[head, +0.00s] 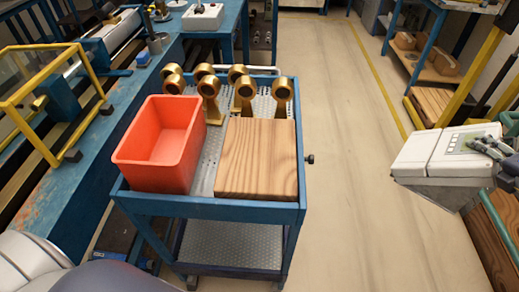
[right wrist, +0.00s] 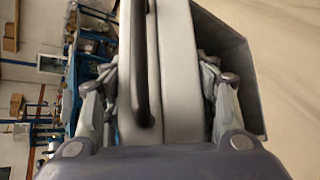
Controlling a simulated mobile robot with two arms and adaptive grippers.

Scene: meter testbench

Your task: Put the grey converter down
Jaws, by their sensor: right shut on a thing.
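The grey converter (head: 440,152) is a pale box with a darker grey lower part and a small green panel. It is held in the air at the right of the head view, over the floor and right of the blue cart. My right gripper (head: 495,146) is shut on its right end. In the right wrist view the converter (right wrist: 178,70) fills the space between the two fingers of the right gripper (right wrist: 160,95). Its far end is out of that picture. My left gripper is not in view.
The blue cart (head: 240,208) carries a red-orange bin (head: 160,178), a wooden block (head: 258,165) and several brass fittings (head: 243,95). Its top is mostly taken. A blue bench (head: 75,190) runs along the left. Floor (head: 345,200) is clear right of the cart.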

